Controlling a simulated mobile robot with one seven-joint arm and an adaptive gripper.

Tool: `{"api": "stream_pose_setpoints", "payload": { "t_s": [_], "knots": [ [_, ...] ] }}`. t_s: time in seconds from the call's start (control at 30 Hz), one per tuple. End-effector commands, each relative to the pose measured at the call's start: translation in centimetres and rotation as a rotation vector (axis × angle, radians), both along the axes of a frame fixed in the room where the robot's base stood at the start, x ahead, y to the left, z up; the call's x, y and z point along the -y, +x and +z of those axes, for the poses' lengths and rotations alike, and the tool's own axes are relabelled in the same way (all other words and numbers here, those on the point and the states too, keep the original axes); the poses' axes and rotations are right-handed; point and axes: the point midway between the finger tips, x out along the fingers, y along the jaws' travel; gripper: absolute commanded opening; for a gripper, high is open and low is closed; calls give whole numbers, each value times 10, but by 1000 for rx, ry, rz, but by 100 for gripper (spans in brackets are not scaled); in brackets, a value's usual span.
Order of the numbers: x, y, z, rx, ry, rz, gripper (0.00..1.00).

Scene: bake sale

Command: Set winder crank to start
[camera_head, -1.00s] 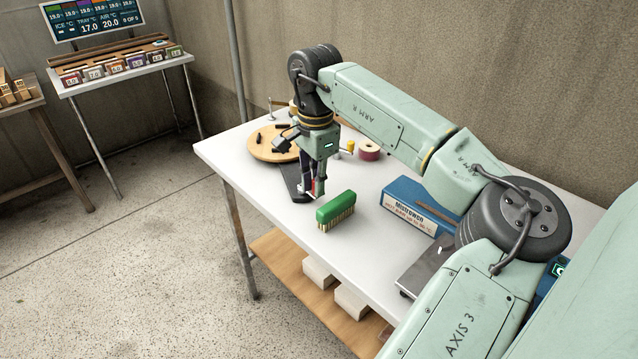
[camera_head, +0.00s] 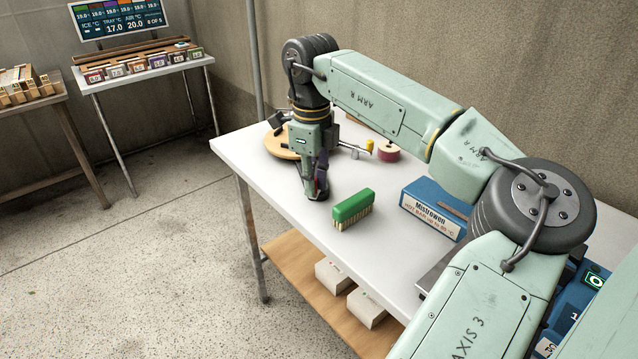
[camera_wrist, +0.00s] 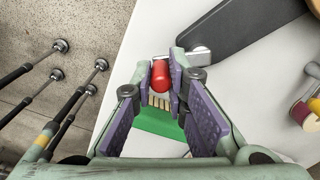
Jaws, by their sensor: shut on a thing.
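The winder crank shows in the wrist view as a red knob (camera_wrist: 161,74) between the purple-padded fingers, close to a short silver end piece (camera_wrist: 200,53). The dark flat arm of the winder (camera_wrist: 235,28) reaches away to the upper right. My gripper (camera_wrist: 168,72) is shut on the red knob. In the head view my gripper (camera_head: 318,190) points down at the near end of the dark winder arm, left of the green brush. There the fingers hide the knob. The wooden disc (camera_head: 278,145) lies behind, partly hidden by my gripper.
A green brush (camera_head: 353,206) stands close to my gripper, bristles down. A blue Mistrowen box (camera_head: 432,212) is farther right. A pink-and-tan spool (camera_head: 386,152) and a yellow-tipped piece (camera_head: 369,146) are behind. The white table's (camera_head: 262,190) left front edge is clear.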

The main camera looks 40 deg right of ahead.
Motion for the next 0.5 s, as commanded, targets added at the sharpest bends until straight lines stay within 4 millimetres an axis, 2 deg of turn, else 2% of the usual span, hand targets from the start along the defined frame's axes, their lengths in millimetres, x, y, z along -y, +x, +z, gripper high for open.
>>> {"api": "stream_pose_setpoints", "payload": {
  "t_s": [0.5],
  "knots": [
    [-9, 21, 1, 4, -2, -492, 0]
  ]
}}
